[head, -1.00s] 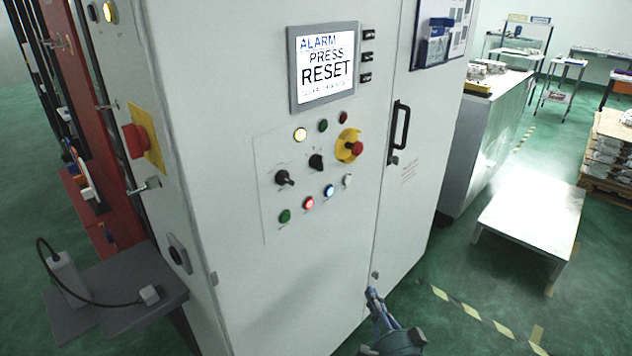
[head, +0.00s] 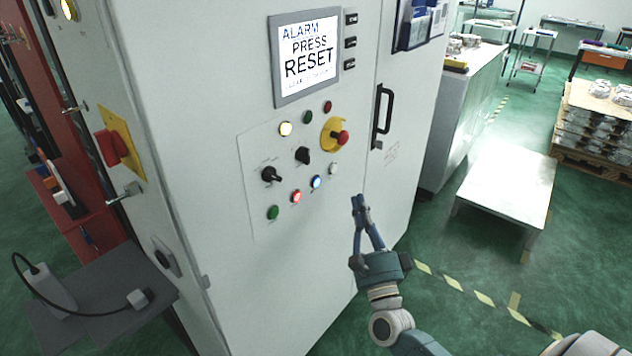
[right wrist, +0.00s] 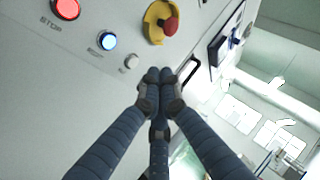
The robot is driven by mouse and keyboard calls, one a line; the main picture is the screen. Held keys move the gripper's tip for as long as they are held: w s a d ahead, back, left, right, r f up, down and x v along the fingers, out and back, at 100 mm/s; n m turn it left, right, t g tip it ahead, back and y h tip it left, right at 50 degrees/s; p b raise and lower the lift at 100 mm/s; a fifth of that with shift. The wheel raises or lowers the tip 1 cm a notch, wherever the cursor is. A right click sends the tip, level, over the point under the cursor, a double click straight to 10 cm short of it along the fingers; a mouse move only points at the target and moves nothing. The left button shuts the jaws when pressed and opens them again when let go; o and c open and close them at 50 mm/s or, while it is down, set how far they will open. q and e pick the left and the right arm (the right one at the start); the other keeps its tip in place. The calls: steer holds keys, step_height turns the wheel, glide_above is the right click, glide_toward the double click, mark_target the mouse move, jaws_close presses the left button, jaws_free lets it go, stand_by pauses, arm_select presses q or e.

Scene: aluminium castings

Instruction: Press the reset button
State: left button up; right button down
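The machine's control panel (head: 250,165) carries several buttons under a screen (head: 306,58) reading ALARM PRESS RESET. A lit blue button (head: 316,181) sits in the lower row, between a lit red button (head: 296,196) and a small white button (head: 333,168). The blue button (right wrist: 107,40) also shows in the right wrist view, its label too small to read surely. My right gripper (head: 358,200) is empty, its fingertips together, to the right of and lower than the blue button in the head view and apart from it. My left gripper is not in view.
A red emergency-stop knob (head: 341,137) on a yellow base and a black door handle (head: 382,115) stick out near the buttons. Black rotary switches (head: 271,174) stand left of them. A low white table (head: 505,190) stands on the right, with open floor before it.

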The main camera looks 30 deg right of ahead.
mark_target(316, 181)
steer(key=shift+w, duration=0.15)
steer(key=w+a+b, duration=0.1)
steer(key=w+a, duration=0.2)
steer(key=w, duration=0.5)
steer(key=shift+a+b, duration=0.25)
steer(key=shift+b, duration=0.15)
stand_by(1.1)
steer(key=shift+w+a, duration=0.15)
steer(key=shift+w, duration=0.2)
steer(key=shift+w+a+b, duration=0.15)
steer(key=shift+w+b, duration=0.2)
steer(key=shift+b, duration=0.1)
stand_by(0.5)
stand_by(0.3)
steer(key=shift+s+d, duration=0.3)
steer(key=shift+s, duration=0.45)
